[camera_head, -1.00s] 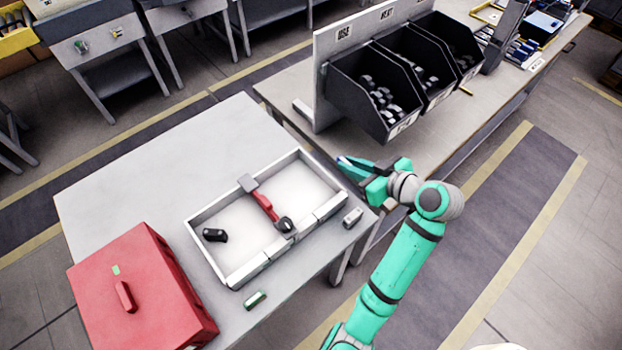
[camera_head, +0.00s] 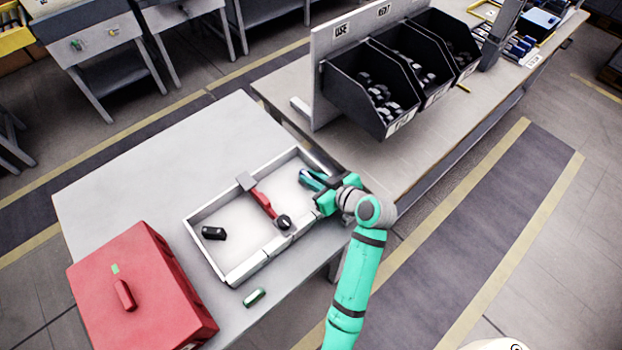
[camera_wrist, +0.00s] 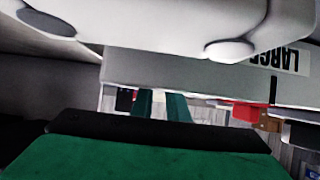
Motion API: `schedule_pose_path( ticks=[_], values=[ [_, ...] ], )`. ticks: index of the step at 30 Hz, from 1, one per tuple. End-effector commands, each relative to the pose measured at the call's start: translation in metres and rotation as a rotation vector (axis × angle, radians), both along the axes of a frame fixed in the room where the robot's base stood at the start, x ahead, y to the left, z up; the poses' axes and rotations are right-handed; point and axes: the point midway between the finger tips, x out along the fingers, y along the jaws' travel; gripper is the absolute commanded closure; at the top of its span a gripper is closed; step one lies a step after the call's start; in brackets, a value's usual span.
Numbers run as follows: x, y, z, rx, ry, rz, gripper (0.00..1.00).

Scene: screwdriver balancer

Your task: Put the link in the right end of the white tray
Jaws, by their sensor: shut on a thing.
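The white tray (camera_head: 215,201) lies on the grey table with a red-handled piece (camera_head: 263,202) across its middle. My gripper (camera_head: 309,179) is at the right end of the tray, with its fingers over that end and pointing left. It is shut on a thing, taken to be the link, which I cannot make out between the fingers. In the wrist view the green fingers (camera_wrist: 160,106) show small. A large pale shape fills the top of that view, and I cannot tell what it is.
A black piece (camera_head: 213,233) lies in the tray's left part. A red case (camera_head: 150,290) stands at the table's left, and a small green piece (camera_head: 254,297) lies in front of the tray. Black bins (camera_head: 370,95) stand on the bench behind. The table's back left is clear.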

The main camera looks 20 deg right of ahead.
Motion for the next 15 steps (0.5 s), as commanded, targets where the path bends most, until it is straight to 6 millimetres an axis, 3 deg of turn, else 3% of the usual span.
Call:
schedule_pose_path(
  ticks=[13, 14, 15],
  values=[
    [0.0003, 0.0008, -0.0101, 0.000, 0.000, 0.001, 1.00],
    [0.0002, 0.0005, -0.0097, -0.001, -0.001, 0.002, 0.79],
    [0.0002, 0.0005, -0.0095, -0.001, -0.001, 0.002, 0.70]
  ],
)
